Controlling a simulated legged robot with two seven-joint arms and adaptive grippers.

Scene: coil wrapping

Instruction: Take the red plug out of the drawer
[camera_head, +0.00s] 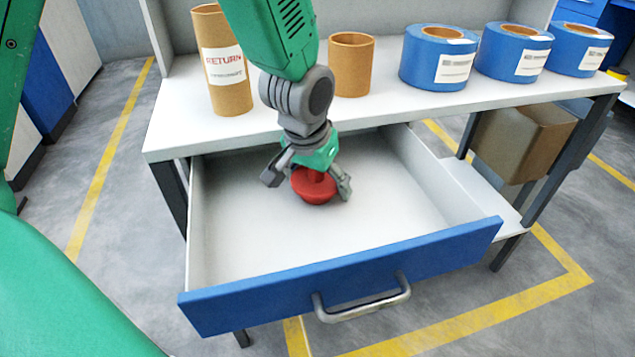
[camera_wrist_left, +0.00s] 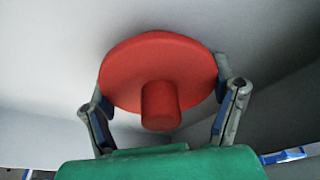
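The red plug (camera_head: 314,187) is a round disc with a short stem, inside the open drawer (camera_head: 245,235). My left gripper (camera_head: 307,183) reaches down into the drawer above the plug, its fingers spread on either side of it. In the left wrist view the plug (camera_wrist_left: 158,80) sits between the two fingers, with its stem facing the palm. The left gripper (camera_wrist_left: 165,108) looks open. In the head view a gap shows between the left finger and the plug. Contact at the other finger is unclear. My right gripper is not in view.
The drawer has a blue front with a metal handle (camera_head: 362,304). On the white table (camera_head: 390,108) above stand a brown "RETURN" tube (camera_head: 222,75), a shorter brown tube (camera_head: 351,65) and blue coils (camera_head: 438,62). A cardboard box (camera_head: 524,143) is at right. The rest of the drawer is empty.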

